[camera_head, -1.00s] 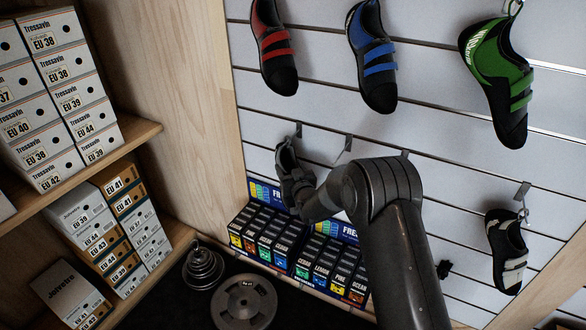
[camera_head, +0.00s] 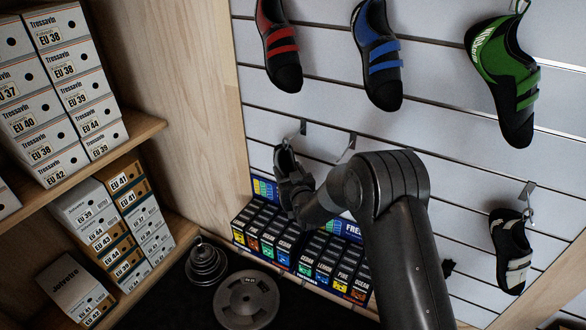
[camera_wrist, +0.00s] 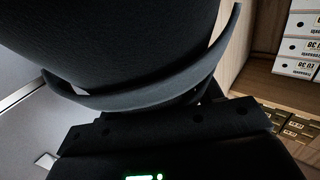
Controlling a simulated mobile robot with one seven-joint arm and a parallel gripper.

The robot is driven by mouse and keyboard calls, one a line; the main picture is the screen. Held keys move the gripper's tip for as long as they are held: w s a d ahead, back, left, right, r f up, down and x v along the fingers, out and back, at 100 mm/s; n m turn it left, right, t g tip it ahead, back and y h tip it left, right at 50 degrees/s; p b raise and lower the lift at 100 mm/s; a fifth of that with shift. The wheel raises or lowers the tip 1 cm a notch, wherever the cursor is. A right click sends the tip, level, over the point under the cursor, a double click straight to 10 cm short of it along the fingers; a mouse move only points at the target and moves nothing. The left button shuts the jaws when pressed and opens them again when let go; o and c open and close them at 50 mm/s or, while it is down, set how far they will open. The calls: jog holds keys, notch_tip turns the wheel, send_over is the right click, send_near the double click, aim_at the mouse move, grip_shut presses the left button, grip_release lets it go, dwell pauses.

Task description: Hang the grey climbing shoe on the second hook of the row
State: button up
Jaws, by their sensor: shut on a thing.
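The grey climbing shoe (camera_head: 287,162) is in my gripper (camera_head: 299,192), upright, in front of the slatted wall, just below and left of the leftmost hook (camera_head: 303,127) of the lower row. I cannot tell whether it touches the wall. The second hook (camera_head: 349,146) is bare, to the shoe's right. In the wrist view, the shoe's dark body (camera_wrist: 120,40) and a grey strap (camera_wrist: 150,96) fill the upper part, above my gripper (camera_wrist: 165,122). The fingertips are hidden.
Red (camera_head: 279,45), blue (camera_head: 377,55) and green (camera_head: 503,80) shoes hang above. A black-and-white shoe (camera_head: 511,252) hangs from a hook (camera_head: 526,190) at right. Small boxes (camera_head: 290,240) stand below; shoe boxes (camera_head: 60,90) fill the left shelves. Weight plates (camera_head: 246,302) lie low.

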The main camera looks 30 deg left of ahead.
aim_at(283, 175)
jog(key=shift+s, duration=0.1)
jog(key=shift+s, duration=1.6)
jog(key=s+r, duration=0.1)
jog(key=s, duration=0.8)
